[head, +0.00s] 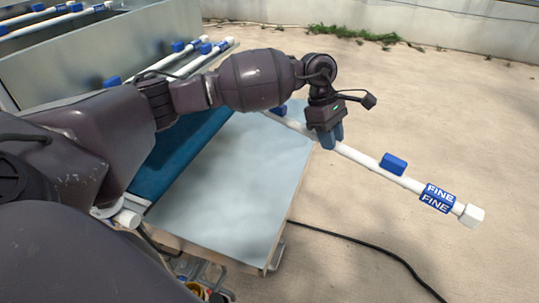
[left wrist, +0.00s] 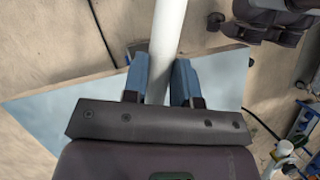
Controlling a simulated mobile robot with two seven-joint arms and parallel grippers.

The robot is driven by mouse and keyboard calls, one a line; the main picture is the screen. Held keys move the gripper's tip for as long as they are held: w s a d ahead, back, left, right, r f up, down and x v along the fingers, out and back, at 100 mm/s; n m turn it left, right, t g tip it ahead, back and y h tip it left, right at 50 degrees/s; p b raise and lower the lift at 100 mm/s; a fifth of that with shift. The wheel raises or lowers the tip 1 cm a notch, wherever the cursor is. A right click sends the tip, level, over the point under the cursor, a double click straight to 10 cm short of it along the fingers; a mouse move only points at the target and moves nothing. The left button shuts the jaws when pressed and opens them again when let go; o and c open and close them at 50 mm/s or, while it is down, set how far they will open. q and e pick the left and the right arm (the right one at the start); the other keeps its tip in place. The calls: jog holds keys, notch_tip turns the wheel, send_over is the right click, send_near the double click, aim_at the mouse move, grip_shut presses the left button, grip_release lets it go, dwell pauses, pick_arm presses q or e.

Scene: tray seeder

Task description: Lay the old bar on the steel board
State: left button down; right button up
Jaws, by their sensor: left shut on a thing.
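My left gripper (head: 331,137) is shut on the old bar (head: 362,158), a white tube with blue blocks, a blue label reading "FINE" and a white end cap. The bar slants down to the right, its capped end out past the board over the ground; its far part runs behind my gripper. In the left wrist view the bar (left wrist: 168,35) passes between the two blue fingers (left wrist: 162,82). The steel board (head: 235,180) is a flat, pale grey-blue sheet below and left of the gripper, bare where it shows.
A blue belt (head: 185,147) runs along the board's left side. Similar white bars with blue blocks (head: 165,62) lie by the metal machine wall (head: 90,60). A black cable (head: 365,246) crosses the concrete ground at the right. The ground there is mostly clear.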

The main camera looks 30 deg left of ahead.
pick_arm(q)
jog(key=w+a+n+t+y+b, duration=0.2)
jog(key=w+a+n+t+b, duration=0.35)
jog(key=a+n, duration=0.8)
jog(key=n+y, duration=0.4)
jog(key=n, duration=0.5)
send_over(271, 148)
jog(key=s, duration=0.1)
jog(key=shift+g, duration=0.35)
jog(key=f+b, duration=0.1)
jog(key=f, duration=0.6)
jog(key=f+b, duration=0.1)
jog(key=f, duration=0.6)
jog(key=shift+s+d, duration=0.15)
jog(key=shift+s, duration=0.05)
notch_tip(271, 148, down, 5)
jog(key=shift+f+b, duration=0.2)
jog(key=shift+b, duration=0.35)
jog(key=shift+r, duration=0.15)
pick_arm(e)
notch_tip(271, 148, down, 9)
jog(key=g, duration=0.1)
jog(key=shift+s+a, duration=0.2)
jog(key=shift+s, duration=0.1)
pick_arm(q)
jog(key=c, duration=0.9)
grip_release()
jog(key=shift+f, duration=0.2)
pick_arm(e)
jog(key=shift+s, duration=0.1)
